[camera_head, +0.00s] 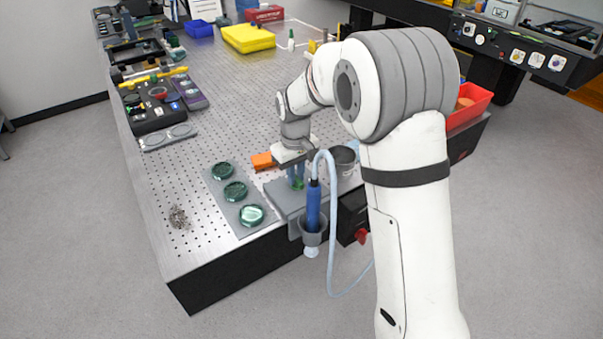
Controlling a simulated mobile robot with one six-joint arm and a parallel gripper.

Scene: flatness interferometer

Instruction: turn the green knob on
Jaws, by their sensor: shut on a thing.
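The green knob (299,184) shows as a small green patch low between my gripper's fingers, at the near edge of the perforated metal table. My gripper (296,179) points down over it, with its bluish fingers closed on it. Most of the knob is hidden by the fingers, so its turn position cannot be read. The grey plate (287,198) lies just under and left of the fingers.
A blue handheld tool (313,207) with a pale hose stands in a holder on the table's front edge, close to my gripper. Green glass discs (235,191) lie on a grey plate to the left. An orange block (262,161) lies behind. A red knob (361,236) is on the front.

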